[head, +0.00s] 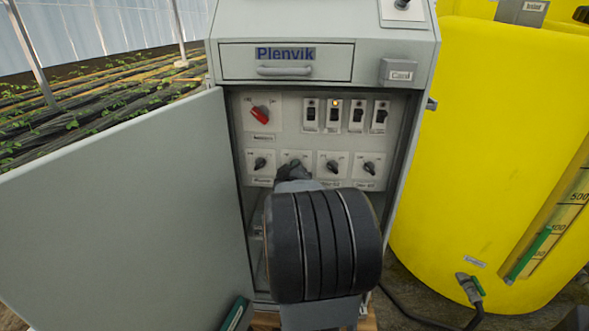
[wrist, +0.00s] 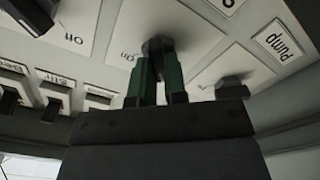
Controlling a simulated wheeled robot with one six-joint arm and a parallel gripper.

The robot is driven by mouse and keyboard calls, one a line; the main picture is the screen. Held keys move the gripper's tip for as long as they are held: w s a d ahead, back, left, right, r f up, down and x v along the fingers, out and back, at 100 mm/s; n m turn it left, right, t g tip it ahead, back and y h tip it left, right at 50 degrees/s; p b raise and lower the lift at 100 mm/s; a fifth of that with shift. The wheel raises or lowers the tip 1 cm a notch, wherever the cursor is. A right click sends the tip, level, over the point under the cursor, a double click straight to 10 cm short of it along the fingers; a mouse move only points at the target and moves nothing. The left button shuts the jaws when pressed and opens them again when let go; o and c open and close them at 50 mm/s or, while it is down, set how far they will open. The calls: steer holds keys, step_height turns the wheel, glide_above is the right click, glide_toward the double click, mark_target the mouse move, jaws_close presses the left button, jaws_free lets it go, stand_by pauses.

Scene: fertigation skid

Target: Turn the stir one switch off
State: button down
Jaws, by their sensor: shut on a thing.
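The stir one switch appears to be the second rotary switch from the left in the lower row of the panel, shown in the head view with its plate (head: 296,157) partly visible; its name label is hidden. My gripper (head: 291,174) is on its dark knob. In the wrist view, which shows the panel upside down, the green fingertips of my gripper (wrist: 160,85) are closed around the dark knob (wrist: 157,46). "On" can be read beside it. The knob's exact pointing direction is covered by the fingers.
A rotary switch labelled Pump (wrist: 234,88) is close beside it, with further knobs (head: 332,166) to the other side. Above are a red isolator knob (head: 260,115) and several breakers, one with a lit yellow lamp (head: 334,103). The open cabinet door (head: 120,220) fills the left; a yellow tank (head: 490,130) stands right.

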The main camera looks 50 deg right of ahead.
steer(key=shift+n, duration=0.6)
steer(key=c, duration=1.2)
jaws_free()
steer(key=shift+o, duration=0.2)
